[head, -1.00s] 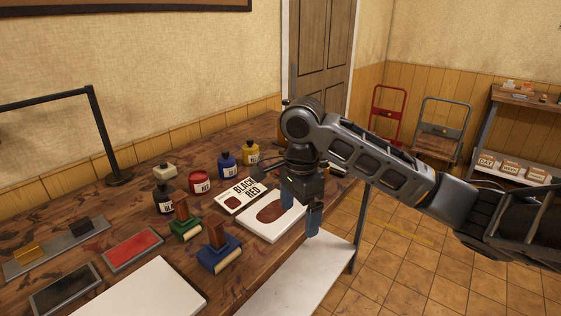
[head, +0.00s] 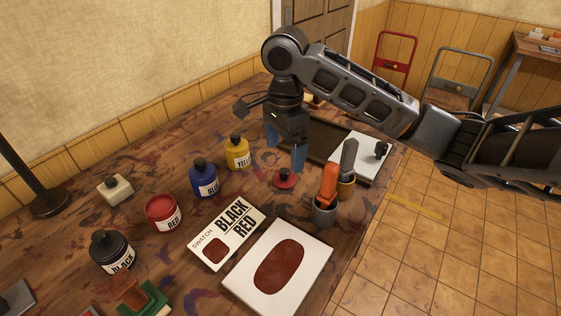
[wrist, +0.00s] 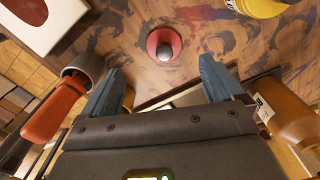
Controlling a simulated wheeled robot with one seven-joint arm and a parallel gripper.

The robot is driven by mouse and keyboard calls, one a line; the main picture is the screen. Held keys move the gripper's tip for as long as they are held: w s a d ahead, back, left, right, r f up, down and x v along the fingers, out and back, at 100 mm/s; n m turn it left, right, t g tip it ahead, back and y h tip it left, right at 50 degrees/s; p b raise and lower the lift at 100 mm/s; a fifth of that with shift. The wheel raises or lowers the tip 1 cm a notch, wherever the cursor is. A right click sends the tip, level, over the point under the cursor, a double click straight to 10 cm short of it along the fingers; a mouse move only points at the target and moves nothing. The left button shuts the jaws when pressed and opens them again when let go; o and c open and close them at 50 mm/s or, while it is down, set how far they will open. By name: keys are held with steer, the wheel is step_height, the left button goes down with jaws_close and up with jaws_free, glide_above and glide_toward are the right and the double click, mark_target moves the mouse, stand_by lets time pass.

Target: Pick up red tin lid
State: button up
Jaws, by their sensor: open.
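The red tin lid (head: 284,179) lies on the wooden table, a small red disc with a dark knob on top. It also shows in the wrist view (wrist: 163,45), beyond and between my fingertips. My gripper (head: 285,160) is open and empty, its blue fingers pointing down above the table close to the lid. In the wrist view the two blue fingers (wrist: 160,75) are spread apart, and the lid is not between them but ahead of them.
An orange-handled tool (head: 329,183) stands in a grey cup (head: 323,213) right of the lid. A yellow bottle (head: 237,154), blue bottle (head: 204,180) and red jar (head: 163,213) stand left. A swatch card (head: 225,234) and white pad (head: 312,246) lie in front. A dark tray (head: 325,138) is behind.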

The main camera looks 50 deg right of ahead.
mark_target(285, 171)
steer(key=shift+w+d+f, duration=0.1)
steer(key=shift+d+f, duration=0.05)
steer(key=shift+f, duration=0.2)
steer(key=shift+d+f+p, duration=0.15)
steer(key=shift+f+p, duration=0.2)
steer(key=shift+f, duration=3.2)
steer(key=shift+c, duration=0.2)
steer(key=c, duration=1.1)
